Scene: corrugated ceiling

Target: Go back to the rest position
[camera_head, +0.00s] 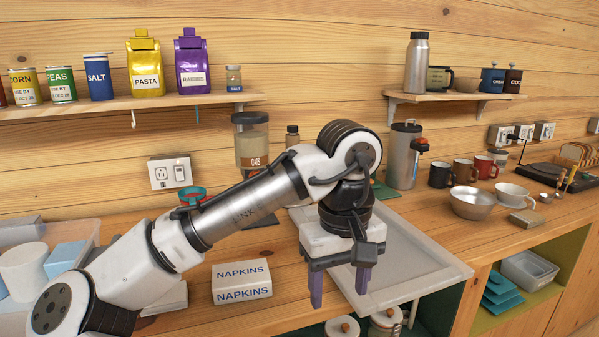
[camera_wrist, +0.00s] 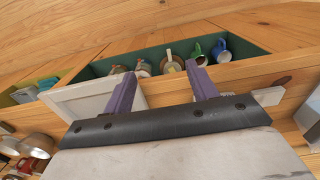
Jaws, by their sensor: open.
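My gripper (camera_head: 338,287) has purple fingers that point down and stand apart. In the head view it is in front of the counter's edge area, over the left part of the white tray (camera_head: 425,283), with nothing between the fingers. The wrist view shows the same two purple fingers (camera_wrist: 162,88) spread and empty, with the white tray (camera_wrist: 85,98) beside the left finger. My arm reaches in from the lower left of the head view. I cannot tell the exact height of the fingertips above the tray.
A napkins box (camera_head: 241,282) stands left of the gripper. An oats dispenser (camera_head: 251,141) and a steel tumbler (camera_head: 401,157) stand behind. A metal bowl (camera_head: 472,203) and several mugs are at right. A clear bin (camera_head: 85,232) is at left. Shelves hold jars and bags above.

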